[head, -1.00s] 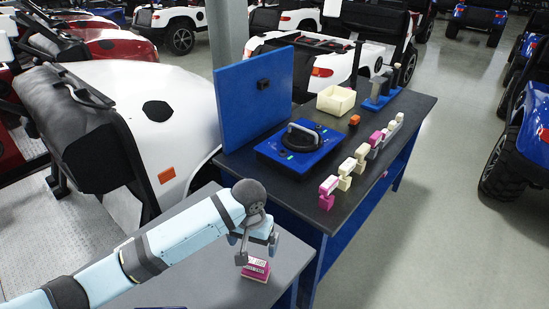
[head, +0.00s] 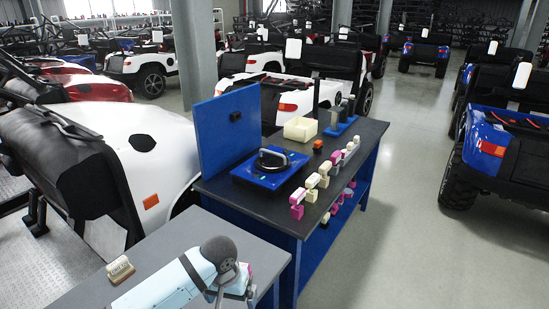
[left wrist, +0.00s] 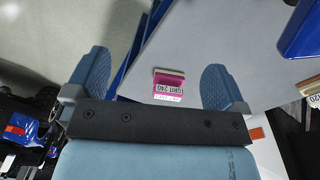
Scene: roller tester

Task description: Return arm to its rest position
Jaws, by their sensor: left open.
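My left arm comes in low from the bottom of the head view. My left gripper (head: 235,287) is over the front grey table (head: 165,245). In the left wrist view, the two blue fingers of my left gripper (left wrist: 155,85) stand wide apart, with nothing clamped between them. A pink block with a white label (left wrist: 168,88) lies on the grey surface beyond the fingers, apart from them. In the head view it is mostly hidden behind the gripper. My right arm and gripper are not in view.
A cream labelled block (head: 120,269) sits on the grey table. Behind is a dark-topped bench (head: 255,208) with a blue tester (head: 270,172), an upright blue panel (head: 229,130), a cream bin (head: 300,129) and a row of pink and cream blocks (head: 311,186). Clear floor lies to the right.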

